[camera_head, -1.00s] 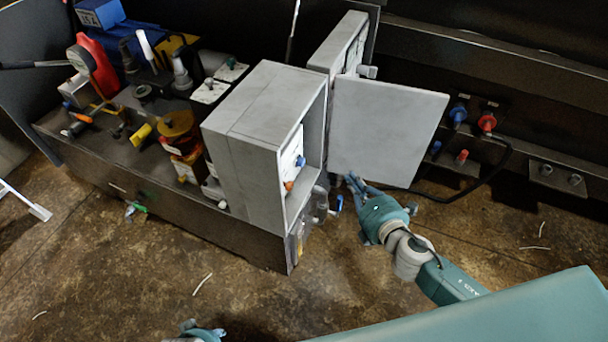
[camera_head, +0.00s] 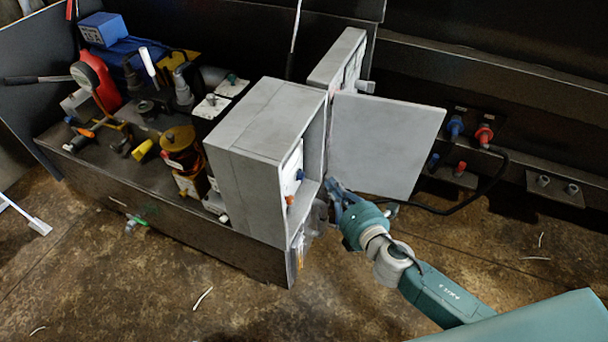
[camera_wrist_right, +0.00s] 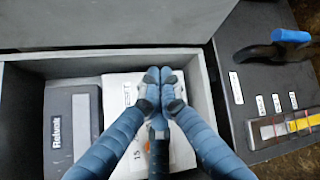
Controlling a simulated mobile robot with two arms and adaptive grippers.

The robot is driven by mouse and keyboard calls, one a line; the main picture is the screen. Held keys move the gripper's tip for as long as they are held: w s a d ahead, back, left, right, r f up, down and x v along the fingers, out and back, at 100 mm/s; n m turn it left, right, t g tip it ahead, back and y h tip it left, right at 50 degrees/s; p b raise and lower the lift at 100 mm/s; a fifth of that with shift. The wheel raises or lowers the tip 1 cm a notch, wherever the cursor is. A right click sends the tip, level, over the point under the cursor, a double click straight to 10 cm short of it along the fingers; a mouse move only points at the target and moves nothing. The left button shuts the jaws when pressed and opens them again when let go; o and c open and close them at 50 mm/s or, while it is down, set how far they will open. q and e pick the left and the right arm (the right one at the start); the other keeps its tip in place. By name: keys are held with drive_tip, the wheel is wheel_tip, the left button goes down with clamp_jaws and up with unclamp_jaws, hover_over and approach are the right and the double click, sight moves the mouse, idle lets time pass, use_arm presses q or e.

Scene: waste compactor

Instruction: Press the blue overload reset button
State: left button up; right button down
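The open grey box (camera_head: 262,140) stands at the right end of the dark bench. Inside it, on a pale panel, I see a small blue button (camera_head: 299,175) and an orange knob (camera_head: 290,199) below it. My right gripper (camera_head: 335,187) is just right of the box opening, under its open door (camera_head: 385,146). In the right wrist view its fingertips (camera_wrist_right: 165,76) are together, in front of the white panel unit (camera_wrist_right: 184,150). The blue button cannot be made out there; the fingers cover part of the panel. I cannot tell whether they touch it. My left gripper is out of view.
A dark grey unit (camera_wrist_right: 72,125) sits beside the white one. Red and blue connectors (camera_head: 484,134) with a black cable are on the back wall. The floor in front is mostly clear.

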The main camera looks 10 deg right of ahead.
sight(301, 176)
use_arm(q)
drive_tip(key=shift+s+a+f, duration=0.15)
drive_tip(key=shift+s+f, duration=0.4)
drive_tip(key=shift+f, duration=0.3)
use_arm(e)
drive_tip(key=w+a, duration=0.1)
drive_tip(key=a, duration=0.1)
drive_tip(key=w+a, duration=0.1)
drive_tip(key=shift+w+a, duration=0.2)
drive_tip(key=shift+a, duration=0.2)
idle(0.4)
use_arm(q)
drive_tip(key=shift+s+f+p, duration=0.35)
use_arm(e)
drive_tip(key=shift+w+a, duration=0.25)
drive_tip(key=shift+a, duration=0.05)
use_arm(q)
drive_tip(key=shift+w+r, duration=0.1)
